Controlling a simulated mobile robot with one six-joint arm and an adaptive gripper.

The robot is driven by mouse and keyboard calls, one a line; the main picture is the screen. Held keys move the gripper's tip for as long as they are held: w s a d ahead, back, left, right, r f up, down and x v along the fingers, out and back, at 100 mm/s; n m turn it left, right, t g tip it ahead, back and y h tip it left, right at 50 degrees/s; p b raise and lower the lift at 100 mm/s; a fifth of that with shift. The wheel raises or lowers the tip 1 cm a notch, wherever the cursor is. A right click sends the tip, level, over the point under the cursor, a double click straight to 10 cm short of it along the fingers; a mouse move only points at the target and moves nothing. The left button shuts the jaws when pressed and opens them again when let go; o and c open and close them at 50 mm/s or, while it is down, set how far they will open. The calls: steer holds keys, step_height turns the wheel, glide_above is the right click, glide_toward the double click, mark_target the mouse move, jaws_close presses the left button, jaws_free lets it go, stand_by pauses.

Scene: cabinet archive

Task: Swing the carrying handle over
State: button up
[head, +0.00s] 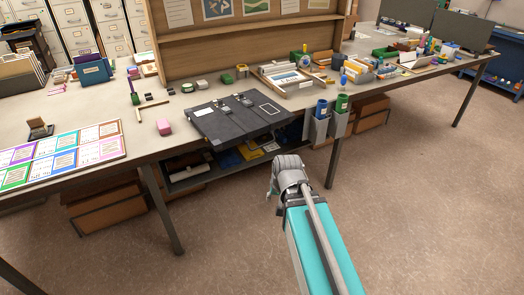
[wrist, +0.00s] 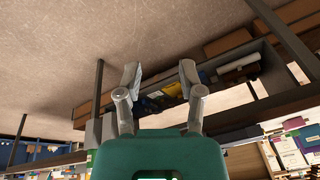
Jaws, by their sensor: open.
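A dark grey flat case (head: 238,120) lies on the long desk, close to its front edge. Its top carries two latch-like fittings (head: 234,104) and a pale rectangular outline at right. A carrying handle cannot be made out clearly at this size. My gripper (head: 272,190) hangs in front of the desk, below and to the right of the case and apart from it. In the wrist view my gripper (wrist: 160,72) has its two fingers spread with nothing between them. The case does not show clearly in the wrist view.
The desk edge lies between my gripper and the desk top. Blue and green cylinders (head: 322,108) stand in grey holders at the edge, right of the case. A low shelf (wrist: 235,65) holds items underneath. The floor in front is clear.

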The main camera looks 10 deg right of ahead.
steer(key=w+a+f+m+t+y+b, duration=0.1)
steer(key=w+f+m+t+b, duration=0.3)
steer(key=w+m+t+b, duration=0.5)
steer(key=w+d+r+m+t+h+b, duration=0.1)
steer(key=w+d+r+m+t+b, duration=0.1)
steer(key=w+m+t+b, duration=0.3)
steer(key=w+d+m+b, duration=0.1)
steer(key=w+b, duration=0.1)
steer(key=w, duration=0.2)
steer(key=shift+w+r+h, duration=0.3)
steer(key=shift+r+h, duration=0.1)
steer(key=shift+d, duration=0.1)
